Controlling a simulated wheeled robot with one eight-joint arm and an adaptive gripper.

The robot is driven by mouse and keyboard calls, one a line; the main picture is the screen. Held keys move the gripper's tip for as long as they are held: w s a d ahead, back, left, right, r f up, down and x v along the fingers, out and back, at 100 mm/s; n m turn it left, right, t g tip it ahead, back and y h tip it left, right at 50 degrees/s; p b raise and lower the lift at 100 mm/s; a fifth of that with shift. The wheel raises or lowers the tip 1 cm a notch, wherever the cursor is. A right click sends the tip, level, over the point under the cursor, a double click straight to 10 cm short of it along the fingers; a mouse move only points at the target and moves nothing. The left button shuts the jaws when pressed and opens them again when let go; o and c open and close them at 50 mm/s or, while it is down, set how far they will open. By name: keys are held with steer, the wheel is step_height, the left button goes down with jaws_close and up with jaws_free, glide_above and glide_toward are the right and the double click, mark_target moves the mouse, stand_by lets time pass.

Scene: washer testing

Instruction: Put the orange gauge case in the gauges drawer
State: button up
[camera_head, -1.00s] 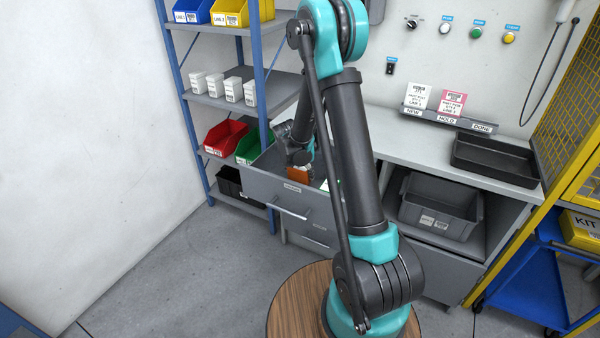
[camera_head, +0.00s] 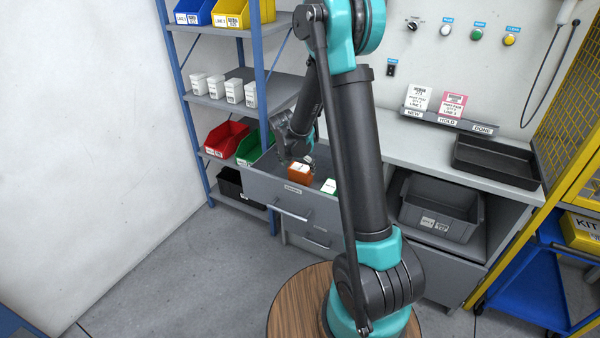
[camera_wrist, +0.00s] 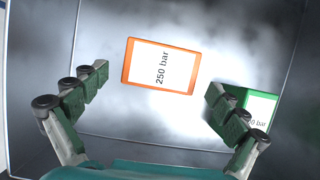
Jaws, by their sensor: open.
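The orange gauge case (camera_head: 299,172) lies inside the open drawer (camera_head: 287,188), near its front wall. In the wrist view the orange case (camera_wrist: 161,64) shows a white label reading "250 bar" and rests on the drawer's grey floor. My gripper (camera_head: 297,158) is above the drawer, just behind the case in the head view. In the wrist view my gripper (camera_wrist: 155,92) is open, its fingers spread apart and clear of the case. A green case (camera_wrist: 256,104) lies to the right, partly hidden by the right finger; it also shows in the head view (camera_head: 329,186).
The worktop (camera_head: 420,155) holds a black tray (camera_head: 497,160) at the right. A grey bin (camera_head: 440,208) sits under it. Red (camera_head: 226,139) and green bins stand on the shelf rack left of the drawer. My arm hides the drawer's right part.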

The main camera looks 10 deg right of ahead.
steer(key=v, duration=0.7)
steer(key=shift+r, duration=0.1)
stand_by(1.0)
